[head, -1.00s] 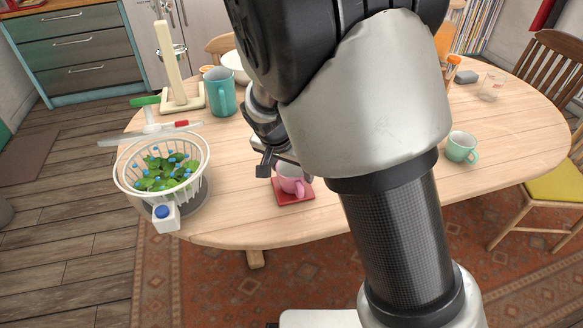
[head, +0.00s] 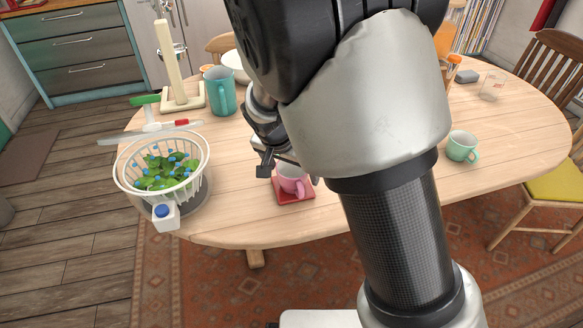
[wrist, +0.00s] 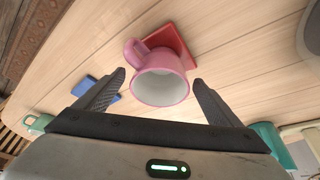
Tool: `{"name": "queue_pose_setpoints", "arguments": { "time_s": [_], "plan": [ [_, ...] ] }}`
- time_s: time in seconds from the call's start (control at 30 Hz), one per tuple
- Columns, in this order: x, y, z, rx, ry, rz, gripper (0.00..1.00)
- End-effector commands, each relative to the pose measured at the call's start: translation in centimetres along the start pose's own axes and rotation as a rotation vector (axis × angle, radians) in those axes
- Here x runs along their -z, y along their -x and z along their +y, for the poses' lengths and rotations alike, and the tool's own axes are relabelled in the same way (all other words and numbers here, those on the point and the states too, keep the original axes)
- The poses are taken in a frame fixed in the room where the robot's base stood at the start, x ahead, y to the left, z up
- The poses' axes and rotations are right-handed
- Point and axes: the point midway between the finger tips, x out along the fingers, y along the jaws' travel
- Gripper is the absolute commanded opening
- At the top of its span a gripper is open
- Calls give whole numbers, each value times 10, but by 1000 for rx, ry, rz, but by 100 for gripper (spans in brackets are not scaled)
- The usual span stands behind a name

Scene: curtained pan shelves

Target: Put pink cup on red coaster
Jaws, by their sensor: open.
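The pink cup (head: 291,179) stands upright on the red coaster (head: 293,197) near the front edge of the round table, as far as the head view shows. In the wrist view the pink cup (wrist: 160,80) is seen from above with its handle to the left, and the red coaster (wrist: 170,41) shows partly behind it. My gripper (wrist: 158,80) is open, with its two fingers spread on either side of the cup and apart from it. In the head view my gripper (head: 287,168) is just behind the cup, partly hidden by my arm.
A white basket (head: 193,190) of green leaves stands to the left. A teal mug (head: 221,95) and a towel holder (head: 184,97) are behind. A light green cup (head: 461,148) stands to the right. A blue coaster (wrist: 98,87) lies left of the cup in the wrist view.

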Motion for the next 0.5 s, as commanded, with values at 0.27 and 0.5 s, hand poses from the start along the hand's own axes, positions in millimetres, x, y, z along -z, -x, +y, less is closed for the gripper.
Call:
{"name": "queue_pose_setpoints", "arguments": {
  "time_s": [0.27, 0.5],
  "plan": [
    [1, 28, -1, 4, 1, 1, 88],
    [2, 88, -1, 6, 1, 2, 88]
  ]
}}
